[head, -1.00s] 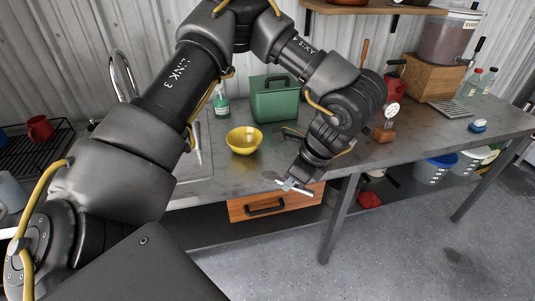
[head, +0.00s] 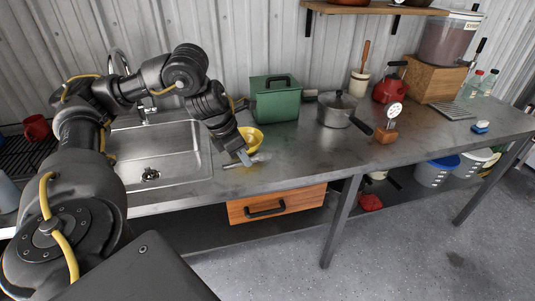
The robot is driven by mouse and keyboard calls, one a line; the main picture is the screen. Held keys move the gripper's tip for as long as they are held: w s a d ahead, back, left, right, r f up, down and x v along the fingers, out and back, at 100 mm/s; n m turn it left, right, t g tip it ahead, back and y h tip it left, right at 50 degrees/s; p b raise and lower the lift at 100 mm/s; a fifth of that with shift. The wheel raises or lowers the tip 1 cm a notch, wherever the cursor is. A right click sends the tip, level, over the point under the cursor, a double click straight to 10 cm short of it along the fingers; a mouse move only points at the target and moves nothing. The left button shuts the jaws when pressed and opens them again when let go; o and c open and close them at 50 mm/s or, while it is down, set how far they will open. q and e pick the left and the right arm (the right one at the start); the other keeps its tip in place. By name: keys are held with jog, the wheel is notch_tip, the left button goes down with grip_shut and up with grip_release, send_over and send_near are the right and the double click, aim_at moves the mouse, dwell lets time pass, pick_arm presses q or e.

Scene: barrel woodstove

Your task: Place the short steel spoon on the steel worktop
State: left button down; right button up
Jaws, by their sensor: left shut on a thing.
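My left gripper (head: 244,158) is shut on the short steel spoon (head: 258,157), low over the steel worktop (head: 300,164) just right of the sink. The spoon is small and thin in the head view. I cannot tell whether it touches the worktop or hangs just above it. The yellow bowl (head: 256,138) stands right behind the gripper, partly hidden by it. My right gripper is not in view.
The sink (head: 165,160) lies left of the gripper. A green box (head: 274,104) stands behind the bowl, and a steel pot (head: 337,112) with a dark handle stands to the right. The worktop's front middle is bare. A wooden drawer (head: 290,202) hangs below.

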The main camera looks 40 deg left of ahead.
pick_arm(q)
jog(key=shift+a+m, duration=0.75)
jog(key=shift+m, duration=0.15)
jog(key=b, duration=0.2)
send_near(276, 170)
jog(key=shift+w+d+f+h, duration=0.3)
jog(key=shift+w+d+f, duration=0.2)
jog(key=shift+f, duration=0.2)
jog(key=shift+w+f, duration=0.35)
jog(key=shift+w, duration=0.1)
notch_tip(276, 170, down, 3)
jog(key=shift+w+r+b, duration=0.15)
jog(key=shift+r+b, duration=0.05)
jog(key=shift+b, duration=0.15)
jog(key=shift+f, duration=0.55)
jog(key=c, duration=1.4)
grip_release()
